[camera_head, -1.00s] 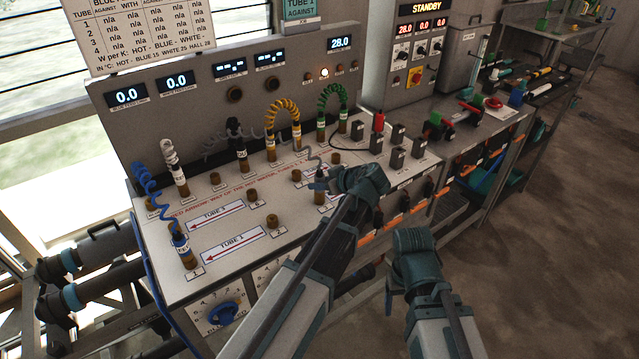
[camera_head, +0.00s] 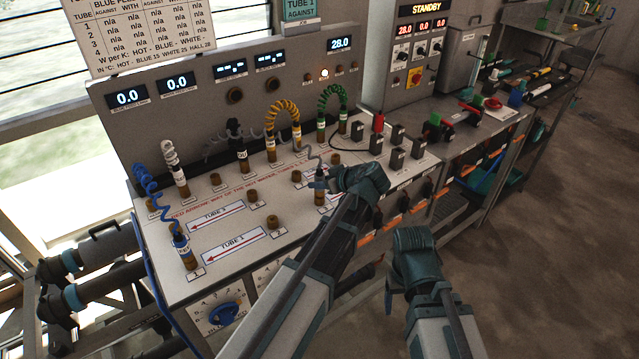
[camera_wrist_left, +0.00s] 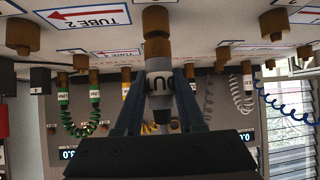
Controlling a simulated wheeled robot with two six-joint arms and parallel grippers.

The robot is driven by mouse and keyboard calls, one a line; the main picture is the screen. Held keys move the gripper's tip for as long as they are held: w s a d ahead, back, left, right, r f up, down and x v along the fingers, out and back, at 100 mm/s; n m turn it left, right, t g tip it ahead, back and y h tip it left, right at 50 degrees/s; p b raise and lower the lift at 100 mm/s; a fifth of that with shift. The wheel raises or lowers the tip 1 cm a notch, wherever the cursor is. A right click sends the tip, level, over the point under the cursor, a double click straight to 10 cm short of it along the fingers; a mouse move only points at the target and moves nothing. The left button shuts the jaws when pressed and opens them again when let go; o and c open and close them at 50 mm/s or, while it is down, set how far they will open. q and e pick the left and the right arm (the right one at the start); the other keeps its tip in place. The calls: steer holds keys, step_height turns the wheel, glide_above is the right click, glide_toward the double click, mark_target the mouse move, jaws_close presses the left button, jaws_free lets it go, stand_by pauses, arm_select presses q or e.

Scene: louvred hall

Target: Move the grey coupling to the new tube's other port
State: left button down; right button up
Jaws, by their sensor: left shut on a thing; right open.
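The grey coupling (camera_head: 320,197) is at a brass port on the front right of the bench panel. In the left wrist view the grey coupling (camera_wrist_left: 158,86) has a white label and a brass end. That end lines up with a brass port (camera_wrist_left: 156,18); whether it is fully seated I cannot tell. My left gripper (camera_head: 322,184) is shut on the coupling, with its fingers on both sides of it. My right gripper (camera_head: 412,242) is open and empty, off the bench's front edge.
Bare brass ports (camera_head: 272,221) lie between the printed tube arrows (camera_head: 232,245). Black switch blocks (camera_head: 376,171) stand right of my left gripper.

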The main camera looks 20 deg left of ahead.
mark_target(320, 175)
arm_select(q)
steer(key=shift+r+p, duration=3.05)
steer(key=shift+r, duration=0.15)
steer(key=shift+f, duration=0.1)
arm_select(e)
step_height(320, 175, up, 6)
steer(key=shift+r, duration=0.1)
